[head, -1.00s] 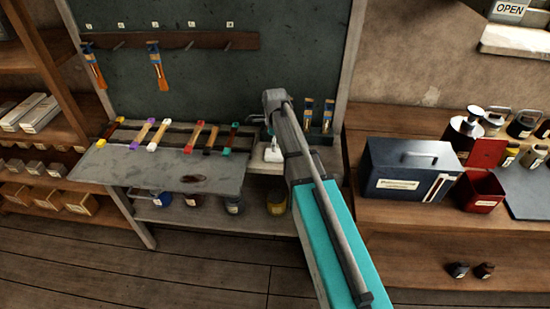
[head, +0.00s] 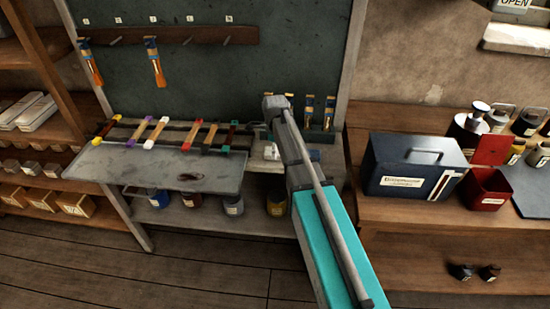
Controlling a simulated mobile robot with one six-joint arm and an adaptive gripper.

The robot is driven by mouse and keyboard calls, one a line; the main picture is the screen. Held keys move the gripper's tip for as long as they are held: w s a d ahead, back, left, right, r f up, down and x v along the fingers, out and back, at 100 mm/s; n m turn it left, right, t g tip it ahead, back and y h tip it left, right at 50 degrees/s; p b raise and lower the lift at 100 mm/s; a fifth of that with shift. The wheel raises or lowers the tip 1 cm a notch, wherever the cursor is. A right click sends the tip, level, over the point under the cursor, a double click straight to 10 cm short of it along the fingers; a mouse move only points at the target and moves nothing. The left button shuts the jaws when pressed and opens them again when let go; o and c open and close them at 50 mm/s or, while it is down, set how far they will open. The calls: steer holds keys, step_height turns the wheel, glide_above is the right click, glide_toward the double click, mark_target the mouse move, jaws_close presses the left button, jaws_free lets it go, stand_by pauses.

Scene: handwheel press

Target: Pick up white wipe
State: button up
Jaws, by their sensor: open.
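A small white item (head: 271,152), probably the white wipe, lies on the right end of the bench, just left of my arm. It is partly covered, and its outline is too small to read well. My gripper (head: 267,134) is at the far end of my arm, above and close to the white item. It is mostly hidden behind my wrist links. It is open, and I cannot tell whether it touches the item.
A grey slab (head: 150,168) with a small dark mark lies left, with several coloured-end sticks behind it. Upright brushes (head: 310,108) stand close right of my wrist. A dark box (head: 410,168) and red bin (head: 483,187) occupy the right counter.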

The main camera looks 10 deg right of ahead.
steer(key=shift+f+b, duration=0.35)
steer(key=shift+f, duration=0.2)
steer(key=c, duration=0.9)
